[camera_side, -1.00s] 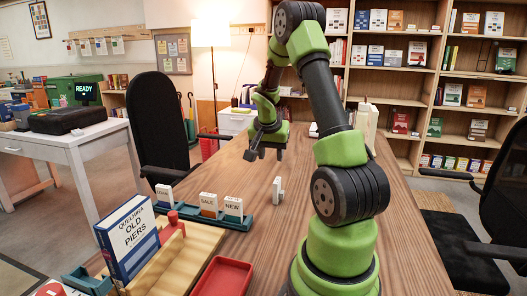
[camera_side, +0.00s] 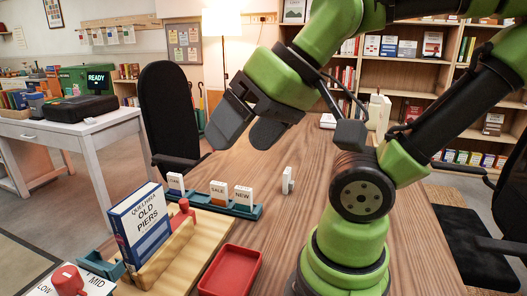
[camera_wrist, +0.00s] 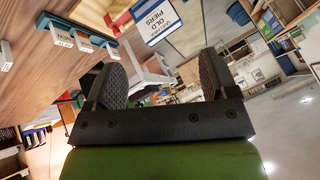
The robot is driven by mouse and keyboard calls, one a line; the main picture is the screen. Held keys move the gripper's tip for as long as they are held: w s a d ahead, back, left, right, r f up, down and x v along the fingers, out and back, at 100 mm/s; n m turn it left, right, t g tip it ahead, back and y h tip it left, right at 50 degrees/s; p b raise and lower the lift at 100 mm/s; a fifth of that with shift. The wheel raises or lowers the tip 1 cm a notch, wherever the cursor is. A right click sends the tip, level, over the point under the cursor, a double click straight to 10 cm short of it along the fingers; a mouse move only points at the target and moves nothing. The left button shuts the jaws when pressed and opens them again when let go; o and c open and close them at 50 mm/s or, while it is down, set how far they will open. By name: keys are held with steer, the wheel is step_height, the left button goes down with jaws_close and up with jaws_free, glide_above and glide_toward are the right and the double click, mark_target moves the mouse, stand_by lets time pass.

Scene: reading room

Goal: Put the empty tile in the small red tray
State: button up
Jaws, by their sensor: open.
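A small white tile (camera_side: 287,180) stands upright and alone on the wooden table, to the right of the tile rack; its face is too small to read. A white tile also shows at the left edge of the wrist view (camera_wrist: 6,56). The small red tray (camera_side: 230,286) lies at the table's front, and its inside looks empty. The blue-green rack (camera_side: 240,211) holds tiles reading LOAN (camera_side: 175,182), SALE (camera_side: 218,190) and NEW (camera_side: 243,195). My gripper (camera_side: 248,130) is open and empty, raised above the table and tilted; its spread fingers also show in the wrist view (camera_wrist: 158,80).
A wooden stand (camera_side: 195,245) with the upright book OLD PIERS (camera_side: 142,228) and a red peg-like piece (camera_side: 182,212) is left of the tray. A red-handled object (camera_side: 68,280) sits on a LOW/MID card at front left. The table around the lone tile is clear.

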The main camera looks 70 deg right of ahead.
steer(key=shift+w, duration=0.1)
steer(key=w+d+m+g+h, duration=0.2)
steer(key=w+d+m, duration=0.7)
steer(key=m, duration=0.1)
steer(key=m+g, duration=0.5)
steer(key=m, duration=1.7)
glide_toward(287, 181)
steer(key=shift+w+d+f, duration=0.3)
steer(key=shift+d+f, duration=0.05)
steer(key=shift+d, duration=0.2)
steer(key=shift+w+d+f, duration=0.3)
steer(key=shift+d+f, duration=0.1)
steer(key=shift+d, duration=0.1)
step_height(287, 181, down, 4)
steer(key=shift+s+r, duration=0.1)
steer(key=shift+r, duration=0.1)
steer(key=shift+s+d+f, duration=0.1)
steer(key=shift+s+f, duration=0.05)
steer(key=shift+f, duration=3)
steer(key=c, duration=1.1)
